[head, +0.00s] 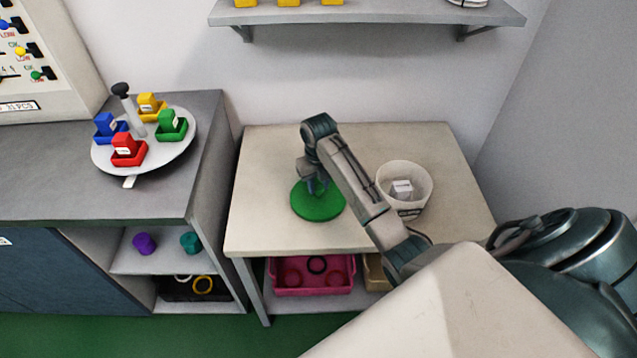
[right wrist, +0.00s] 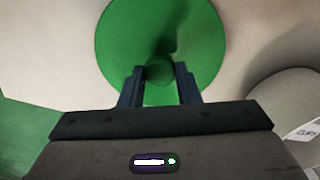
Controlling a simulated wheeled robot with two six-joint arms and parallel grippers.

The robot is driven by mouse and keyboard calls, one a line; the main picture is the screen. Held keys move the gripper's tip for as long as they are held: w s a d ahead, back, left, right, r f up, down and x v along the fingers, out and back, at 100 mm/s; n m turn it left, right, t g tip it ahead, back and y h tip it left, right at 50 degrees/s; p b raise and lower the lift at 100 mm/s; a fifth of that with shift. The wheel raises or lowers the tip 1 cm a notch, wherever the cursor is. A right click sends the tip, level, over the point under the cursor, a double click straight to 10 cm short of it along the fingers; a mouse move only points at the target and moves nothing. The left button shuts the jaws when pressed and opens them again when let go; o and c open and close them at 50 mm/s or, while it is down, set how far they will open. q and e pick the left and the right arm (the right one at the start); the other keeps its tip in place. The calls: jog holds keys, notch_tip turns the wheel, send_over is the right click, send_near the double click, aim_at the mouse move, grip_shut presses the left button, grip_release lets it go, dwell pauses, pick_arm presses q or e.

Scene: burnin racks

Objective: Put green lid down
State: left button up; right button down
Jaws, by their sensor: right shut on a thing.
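The green lid (head: 318,207) is a flat round disc with a small knob. It is at or just above the top of the light table (head: 270,235), left of the white bucket; I cannot tell if it touches. My right gripper (head: 317,186) points down over the lid's middle. In the right wrist view the gripper (right wrist: 160,78) has its two fingers on either side of the green knob, shut on it, with the lid's disc (right wrist: 125,35) beyond. My left gripper is not in view.
A white bucket (head: 405,172) with a pale block inside stands right of the lid. A pink crate (head: 312,287) is on the shelf below. A round tray (head: 103,160) with coloured bins stands on the left counter. The table's left front is clear.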

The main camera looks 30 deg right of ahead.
aim_at(318, 186)
jog(key=c, duration=1.1)
grip_release()
jog(key=shift+r, duration=0.4)
notch_tip(318, 186, up, 4)
jog(key=shift+w+f, duration=0.1)
jog(key=shift+f, duration=0.15)
jog(key=shift+r+p, duration=3.45)
jog(key=shift+r, duration=0.5)
jog(key=shift+f, duration=0.1)
